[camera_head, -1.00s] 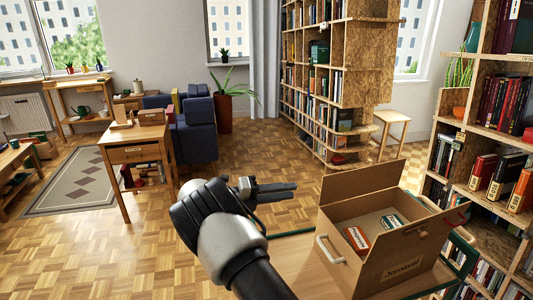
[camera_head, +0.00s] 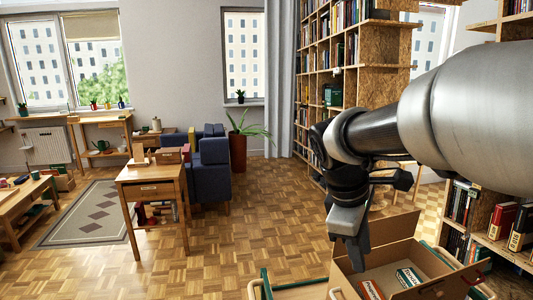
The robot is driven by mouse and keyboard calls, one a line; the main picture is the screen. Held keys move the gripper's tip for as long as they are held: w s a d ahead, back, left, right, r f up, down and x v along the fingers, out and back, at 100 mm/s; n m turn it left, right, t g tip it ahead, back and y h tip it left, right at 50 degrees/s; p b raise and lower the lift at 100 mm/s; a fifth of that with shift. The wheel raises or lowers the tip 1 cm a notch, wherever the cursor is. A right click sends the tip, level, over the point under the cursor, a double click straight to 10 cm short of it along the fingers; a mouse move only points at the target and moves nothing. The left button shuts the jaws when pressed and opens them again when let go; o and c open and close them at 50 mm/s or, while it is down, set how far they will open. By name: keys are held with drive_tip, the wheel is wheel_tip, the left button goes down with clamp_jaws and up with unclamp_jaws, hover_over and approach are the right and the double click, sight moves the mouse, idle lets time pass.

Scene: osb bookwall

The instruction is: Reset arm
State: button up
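My gripper (camera_head: 350,238) hangs with its fingers pointing down at the right of the middle, above the left side of an open cardboard box (camera_head: 440,286). Nothing shows held in it. The fingers overlap in this view, so the gap between them is unclear. My arm comes in from the right edge and covers part of the bookshelf. Inside the box lie a red-and-white packet (camera_head: 371,289) and a green-and-white packet (camera_head: 408,277). The lower part of the box is cut off by the frame.
A small wooden desk (camera_head: 150,172) stands at the left, with blue armchairs (camera_head: 212,170) behind it. Tall bookshelves (camera_head: 380,80) rise behind my arm, and another shelf (camera_head: 480,218) stands at the right. The parquet floor (camera_head: 270,215) in the middle is clear.

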drive_tip(key=s+a+r+m+t+y, duration=0.1)
drive_tip(key=s+a+m+t, duration=0.1)
drive_tip(key=s+m, duration=0.3)
drive_tip(key=s+a+r+m+t+y+p, duration=0.1)
drive_tip(key=s+a+r+m+t+y, duration=0.1)
drive_tip(key=s+m, duration=0.4)
drive_tip(key=shift+s+a+m+p, duration=0.2)
drive_tip(key=shift+s+m+p, duration=0.1)
drive_tip(key=shift+s, duration=0.75)
